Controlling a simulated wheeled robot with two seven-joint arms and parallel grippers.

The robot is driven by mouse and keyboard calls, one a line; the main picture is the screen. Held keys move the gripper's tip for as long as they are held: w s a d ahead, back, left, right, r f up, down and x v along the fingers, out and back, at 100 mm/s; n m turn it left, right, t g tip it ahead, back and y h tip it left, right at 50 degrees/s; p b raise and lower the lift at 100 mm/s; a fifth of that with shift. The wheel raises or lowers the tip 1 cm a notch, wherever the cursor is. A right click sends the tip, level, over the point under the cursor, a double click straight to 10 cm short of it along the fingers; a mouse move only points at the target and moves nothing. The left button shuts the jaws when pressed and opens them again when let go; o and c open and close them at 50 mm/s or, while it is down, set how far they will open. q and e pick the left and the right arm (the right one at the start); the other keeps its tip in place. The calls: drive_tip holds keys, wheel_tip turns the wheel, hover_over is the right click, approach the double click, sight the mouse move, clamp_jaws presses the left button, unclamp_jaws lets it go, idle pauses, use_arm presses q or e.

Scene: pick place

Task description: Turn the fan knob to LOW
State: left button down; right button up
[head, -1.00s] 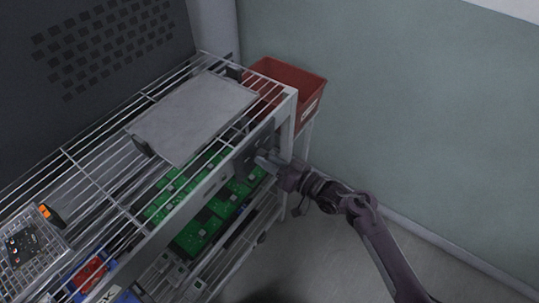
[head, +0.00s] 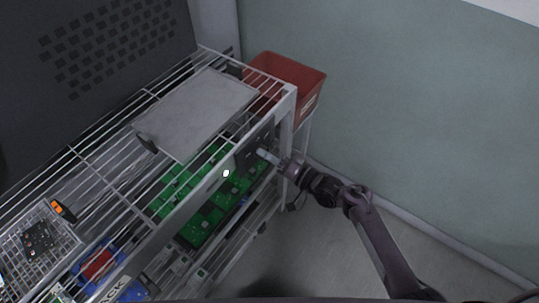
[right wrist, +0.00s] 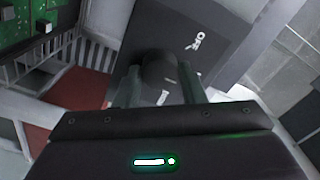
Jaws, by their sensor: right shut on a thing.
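The dark fan control panel (right wrist: 205,45) with white markings fills the upper middle of the right wrist view. In the head view the panel (head: 254,146) is on the rack's front rail, near the right post. The round dark knob (right wrist: 158,72) sits between my right gripper's fingers in the right wrist view. My right gripper (right wrist: 158,88) is shut on the knob. In the head view my right gripper (head: 266,156) reaches the panel from the right, and the knob is hidden there. The knob's exact setting cannot be read. My left gripper is not in view.
A wire shelf rack (head: 76,150) carries a grey flat box (head: 197,112) on top. Green circuit boards (head: 205,215) lie on the shelf below. A red bin (head: 290,75) stands behind the right post. The floor at right is clear.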

drive_tip(key=o, duration=1)
drive_tip(key=v, duration=0.7)
drive_tip(key=shift+s+d+b, duration=0.2)
drive_tip(key=shift+d+b, duration=0.1)
drive_tip(key=shift+b, duration=0.1)
drive_tip(key=shift+f, duration=0.1)
